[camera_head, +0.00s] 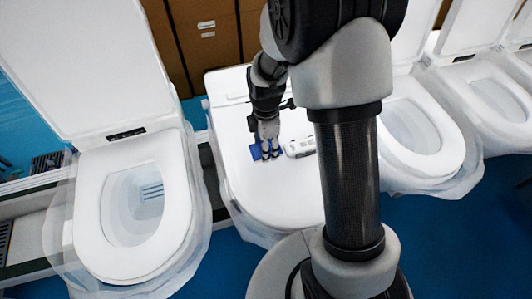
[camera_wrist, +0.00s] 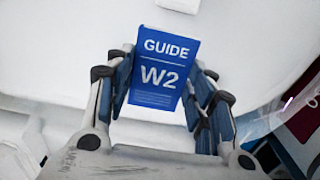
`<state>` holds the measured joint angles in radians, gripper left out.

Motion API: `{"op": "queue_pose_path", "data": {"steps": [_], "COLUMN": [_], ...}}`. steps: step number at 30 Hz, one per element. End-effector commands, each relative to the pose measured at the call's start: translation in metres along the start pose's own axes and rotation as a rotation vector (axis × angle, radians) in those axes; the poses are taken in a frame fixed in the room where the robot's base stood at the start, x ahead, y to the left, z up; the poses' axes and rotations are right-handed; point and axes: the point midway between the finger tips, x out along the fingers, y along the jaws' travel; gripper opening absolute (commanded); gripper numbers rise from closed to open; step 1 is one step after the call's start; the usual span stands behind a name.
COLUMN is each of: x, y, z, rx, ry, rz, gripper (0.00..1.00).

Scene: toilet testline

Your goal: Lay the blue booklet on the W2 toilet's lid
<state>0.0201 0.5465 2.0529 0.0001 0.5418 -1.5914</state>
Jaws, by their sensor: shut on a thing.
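The blue booklet (camera_wrist: 158,72), printed "GUIDE" and "W2", is between the fingers of my gripper (camera_wrist: 165,88) in the wrist view. My gripper is shut on it, with fingers along its left and right sides. In the head view my gripper (camera_head: 268,148) points down over the closed white lid (camera_head: 275,190) of the middle toilet, and a bit of the booklet (camera_head: 256,152) shows beside the fingertips. I cannot tell whether the booklet touches the lid. The lid's right part is hidden behind my arm. No W2 label shows on this toilet.
A white device (camera_head: 300,147) lies on the lid just right of my gripper. An open toilet (camera_head: 135,205) stands at left, and another open toilet (camera_head: 415,130) at right, with more beyond. Brown boxes (camera_head: 208,40) stand behind. The lid's front part is clear.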

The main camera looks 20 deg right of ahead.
Motion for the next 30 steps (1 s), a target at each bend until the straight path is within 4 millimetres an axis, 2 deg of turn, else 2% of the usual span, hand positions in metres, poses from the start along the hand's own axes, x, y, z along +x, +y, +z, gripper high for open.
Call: {"op": "queue_pose_path", "data": {"steps": [9, 21, 22, 30], "x": [0.041, 0.047, 0.047, 0.046], "y": [-0.001, 0.0, 0.0, 0.0], "z": [0.0, 0.0, 0.0, 0.0], "rx": [0.0, 0.0, 0.0, 0.0], "ry": [0.0, 0.0, 0.0, 0.0], "rz": [-0.003, 0.0, 0.0, 0.0], "gripper": [0.26, 0.26, 0.5, 0.68]}}
